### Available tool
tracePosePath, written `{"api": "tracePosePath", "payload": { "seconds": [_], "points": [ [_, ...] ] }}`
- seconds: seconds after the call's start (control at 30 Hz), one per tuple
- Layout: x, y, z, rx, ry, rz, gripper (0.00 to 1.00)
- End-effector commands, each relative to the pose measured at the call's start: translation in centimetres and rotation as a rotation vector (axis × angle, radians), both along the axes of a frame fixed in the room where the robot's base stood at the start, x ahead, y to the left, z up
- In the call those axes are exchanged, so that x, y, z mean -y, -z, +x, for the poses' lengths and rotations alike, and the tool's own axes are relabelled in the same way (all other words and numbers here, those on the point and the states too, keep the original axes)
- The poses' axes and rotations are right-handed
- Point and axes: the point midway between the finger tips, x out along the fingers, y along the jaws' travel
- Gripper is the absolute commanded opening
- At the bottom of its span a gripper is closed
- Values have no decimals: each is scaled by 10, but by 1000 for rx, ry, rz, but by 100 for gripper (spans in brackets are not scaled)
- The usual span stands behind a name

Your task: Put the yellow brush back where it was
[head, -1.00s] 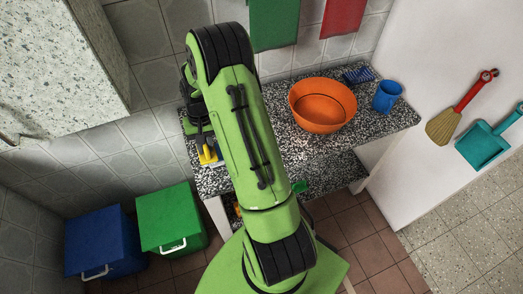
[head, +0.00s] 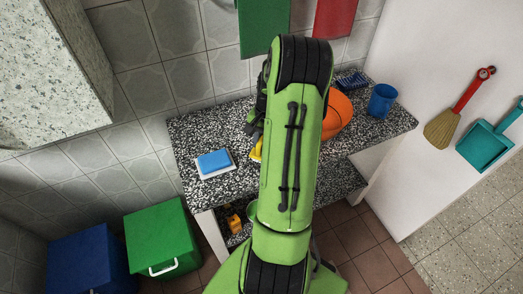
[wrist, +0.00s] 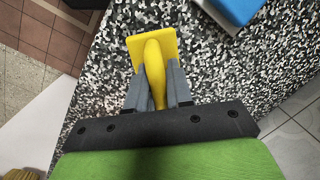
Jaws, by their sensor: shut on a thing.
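The yellow brush (wrist: 152,52) is held by its handle between the fingers of my gripper (wrist: 158,88) in the wrist view. Its flat rectangular head points away from my gripper, over the speckled worktop (wrist: 215,75). In the head view only a bit of the yellow brush (head: 257,150) shows left of my arm, over the middle of the worktop (head: 195,130). My arm hides the rest of it and most of my gripper. I cannot tell whether the brush touches the worktop.
A blue sponge on a white dish (head: 214,163) lies on the worktop's left part. An orange bowl (head: 338,115), partly hidden by my arm, and a blue mug (head: 382,100) stand at the right. A lower shelf (head: 340,180) holds a yellow-orange item (head: 233,219). Bins (head: 160,235) stand at left.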

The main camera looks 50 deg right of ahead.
Motion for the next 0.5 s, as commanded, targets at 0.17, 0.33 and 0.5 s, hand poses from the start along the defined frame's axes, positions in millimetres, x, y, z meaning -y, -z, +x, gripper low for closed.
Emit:
{"api": "tracePosePath", "payload": {
  "seconds": [0.17,0.33,0.5],
  "points": [
    [-1,30,0,0,-2,3,0],
    [0,28,0,1,-2,0,0],
    [0,32,0,0,-2,1,25]
  ]
}}
